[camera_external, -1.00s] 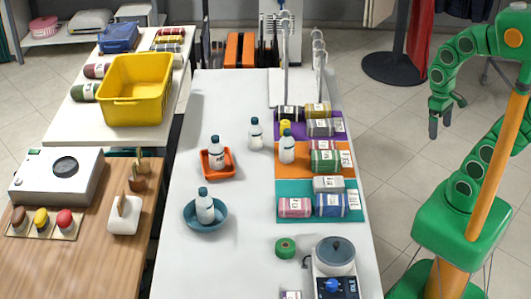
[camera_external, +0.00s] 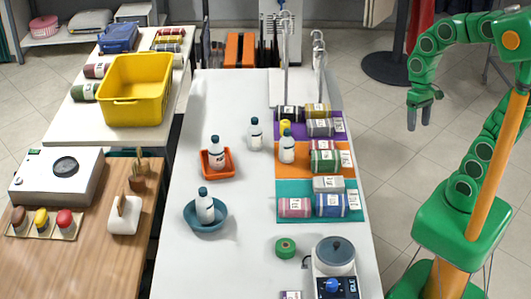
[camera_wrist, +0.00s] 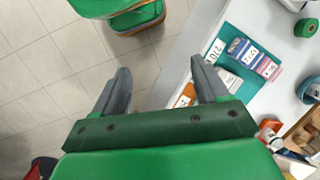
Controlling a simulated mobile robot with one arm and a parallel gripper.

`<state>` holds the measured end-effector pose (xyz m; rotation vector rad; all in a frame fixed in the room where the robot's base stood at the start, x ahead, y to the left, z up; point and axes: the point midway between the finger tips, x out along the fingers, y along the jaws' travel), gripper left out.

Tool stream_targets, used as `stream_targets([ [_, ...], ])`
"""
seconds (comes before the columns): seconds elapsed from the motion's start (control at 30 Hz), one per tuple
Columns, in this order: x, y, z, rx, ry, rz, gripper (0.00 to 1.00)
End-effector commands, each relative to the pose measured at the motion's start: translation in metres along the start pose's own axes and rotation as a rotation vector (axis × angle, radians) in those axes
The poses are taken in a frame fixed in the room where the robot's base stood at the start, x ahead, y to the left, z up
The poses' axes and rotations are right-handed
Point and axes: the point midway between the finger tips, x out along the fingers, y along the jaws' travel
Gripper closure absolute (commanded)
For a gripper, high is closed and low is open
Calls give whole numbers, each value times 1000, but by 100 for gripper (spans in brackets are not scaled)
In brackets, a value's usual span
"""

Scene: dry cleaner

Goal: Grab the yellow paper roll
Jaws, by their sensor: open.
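A small yellow roll (camera_external: 285,125), which looks like the yellow paper roll, stands on the purple mat at the back of the white table. My gripper (camera_external: 418,122) hangs over the floor to the right of the table, well apart from the roll. In the wrist view, my gripper (camera_wrist: 162,78) has its two grey fingers spread, with nothing between them. I cannot make out the yellow roll in the wrist view.
Purple, orange (camera_external: 284,172) and teal (camera_external: 283,216) mats hold several labelled rolled bundles. Another bottle (camera_external: 255,135) stands left of the yellow roll. Tall metal hook stands (camera_external: 286,60) rise behind it. A green roll (camera_external: 285,248) lies near the front. The table's left strip is mostly clear.

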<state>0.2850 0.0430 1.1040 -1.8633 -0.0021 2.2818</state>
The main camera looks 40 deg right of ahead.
Motion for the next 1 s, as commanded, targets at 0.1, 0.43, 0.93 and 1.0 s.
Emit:
stream_targets([
  [0.1, -4, -18, -23, 45, -20, -51, 26],
  [0.43, -12, -62, -82, 185, -85, -191, 26],
  [0.93, -17, -117, -182, 415, -203, -394, 26],
  [1.0, -17, -123, -196, 449, -221, -422, 26],
])
